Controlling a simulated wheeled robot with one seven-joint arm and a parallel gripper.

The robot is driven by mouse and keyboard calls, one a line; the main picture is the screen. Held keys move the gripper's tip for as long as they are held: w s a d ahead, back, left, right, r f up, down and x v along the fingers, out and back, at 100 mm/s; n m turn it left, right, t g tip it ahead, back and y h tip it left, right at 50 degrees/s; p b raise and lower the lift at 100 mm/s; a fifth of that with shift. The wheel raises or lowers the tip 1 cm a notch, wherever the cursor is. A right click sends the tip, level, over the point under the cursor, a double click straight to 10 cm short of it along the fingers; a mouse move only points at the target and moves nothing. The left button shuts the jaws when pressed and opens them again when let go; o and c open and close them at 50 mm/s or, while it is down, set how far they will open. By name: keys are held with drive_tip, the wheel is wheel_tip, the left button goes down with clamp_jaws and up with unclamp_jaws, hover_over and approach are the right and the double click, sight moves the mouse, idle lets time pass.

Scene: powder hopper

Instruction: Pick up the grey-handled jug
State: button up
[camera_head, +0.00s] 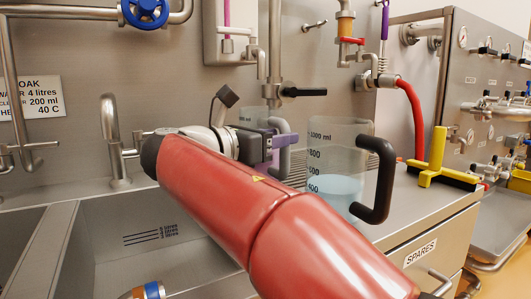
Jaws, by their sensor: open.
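The grey-handled jug (251,114) is clear and stands at the back of the counter, mostly hidden behind my gripper and arm. Its grey handle (284,130) shows on its right side. My gripper (272,150), with purple fingers, is open right at this handle. The fingers overlap the handle in the picture; I cannot tell whether they touch it or stand around it.
A larger clear jug (335,150) with a black handle and pale blue liquid stands close on the right. A yellow squeegee (438,160) lies further right. A sink (150,232) with a tap (112,140) is at the left. A red hose (415,115) hangs behind.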

drive_tip(key=shift+x, duration=1.45)
drive_tip(key=shift+s+f, duration=0.1)
clamp_jaws()
